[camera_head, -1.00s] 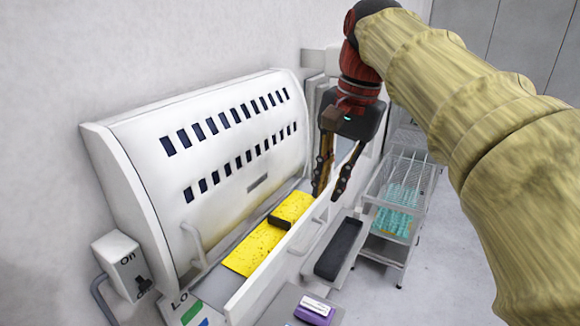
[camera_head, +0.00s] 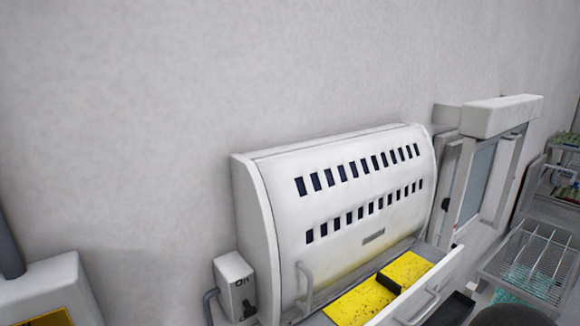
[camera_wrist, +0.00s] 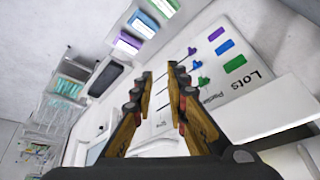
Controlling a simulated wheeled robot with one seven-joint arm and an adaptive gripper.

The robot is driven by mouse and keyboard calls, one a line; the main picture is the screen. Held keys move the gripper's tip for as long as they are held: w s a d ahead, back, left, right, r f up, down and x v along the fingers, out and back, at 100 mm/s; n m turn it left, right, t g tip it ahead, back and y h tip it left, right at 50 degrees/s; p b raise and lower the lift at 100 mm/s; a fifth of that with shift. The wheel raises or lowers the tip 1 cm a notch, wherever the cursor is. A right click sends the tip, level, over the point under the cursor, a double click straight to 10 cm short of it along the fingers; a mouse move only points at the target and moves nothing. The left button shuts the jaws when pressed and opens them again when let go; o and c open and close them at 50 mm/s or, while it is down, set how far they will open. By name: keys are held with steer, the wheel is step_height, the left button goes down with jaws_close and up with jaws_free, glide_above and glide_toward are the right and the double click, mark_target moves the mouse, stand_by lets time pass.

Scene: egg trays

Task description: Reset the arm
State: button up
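My gripper (camera_wrist: 160,72) shows in the wrist view with its two brown and black fingers apart and nothing between them. It points over a white surface with coloured marks and the word Lots (camera_wrist: 258,82). The gripper is not identifiable in the head view. A dark rounded shape (camera_head: 498,317) at that view's bottom edge is cut off, and I cannot tell what it is.
A white slotted machine (camera_head: 340,180) stands against the wall, with a yellow speckled sheet (camera_head: 360,304) in its open front. A switch box (camera_head: 235,285) is beside it. Wire racks (camera_head: 535,262) stand at right; they also show in the wrist view (camera_wrist: 62,110).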

step_height(320, 180, down, 31)
steer(key=s+n+b, duration=0.1)
steer(key=s+b, duration=0.1)
steer(key=b, duration=2.4)
steer(key=shift+a+r+n+t, duration=0.2)
steer(key=shift+a+n+t, duration=0.1)
steer(key=shift+a+n, duration=0.15)
